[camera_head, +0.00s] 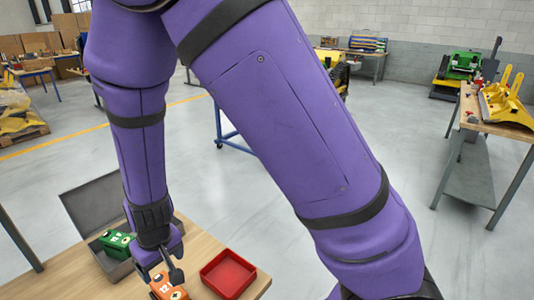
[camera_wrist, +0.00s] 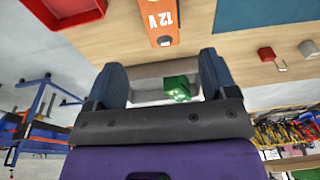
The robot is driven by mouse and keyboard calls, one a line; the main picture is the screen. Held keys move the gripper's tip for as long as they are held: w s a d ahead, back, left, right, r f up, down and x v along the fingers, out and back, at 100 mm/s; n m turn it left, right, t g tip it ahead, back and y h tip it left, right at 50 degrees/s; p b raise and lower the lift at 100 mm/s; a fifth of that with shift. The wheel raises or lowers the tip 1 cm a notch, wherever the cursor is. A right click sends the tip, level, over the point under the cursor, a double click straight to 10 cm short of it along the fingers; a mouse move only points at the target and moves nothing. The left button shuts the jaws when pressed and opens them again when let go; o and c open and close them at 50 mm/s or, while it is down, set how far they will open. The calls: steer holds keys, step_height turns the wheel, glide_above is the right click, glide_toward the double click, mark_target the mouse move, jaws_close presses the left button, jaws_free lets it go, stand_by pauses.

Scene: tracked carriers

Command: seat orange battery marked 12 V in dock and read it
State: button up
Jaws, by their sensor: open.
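The orange battery (camera_head: 168,288) lies on the wooden table at the bottom of the head view, partly cut off by the frame edge. The wrist view shows it too (camera_wrist: 162,30), with "12 V" readable on its face, just beyond my fingertips. My gripper (camera_head: 162,274) is above and beside the battery. In the wrist view my gripper's two dark fingers (camera_wrist: 162,75) stand wide apart with nothing held. I cannot pick out the dock with certainty in either view.
A grey open case (camera_head: 93,247) holds a green battery (camera_head: 116,243) left of my gripper. A red tray (camera_head: 228,272) sits to the right. My arm hides much of the head view.

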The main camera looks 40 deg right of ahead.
steer(key=s+d+r+y, duration=0.1)
steer(key=d+r, duration=0.3)
steer(key=r, duration=0.3)
steer(key=s+d+r+m+t, duration=0.1)
steer(key=d+r, duration=0.3)
steer(key=r, duration=0.3)
steer(key=s+d+r+y, duration=0.1)
steer(key=d+r, duration=0.3)
steer(key=r, duration=0.3)
steer(key=s+d+r+m+t+h, duration=0.2)
steer(key=s+d+r, duration=0.8)
steer(key=s+d, duration=0.2)
steer(key=shift+s+r+t+h, duration=0.3)
steer(key=shift+s+r+h, duration=0.1)
steer(key=shift+s, duration=0.6)
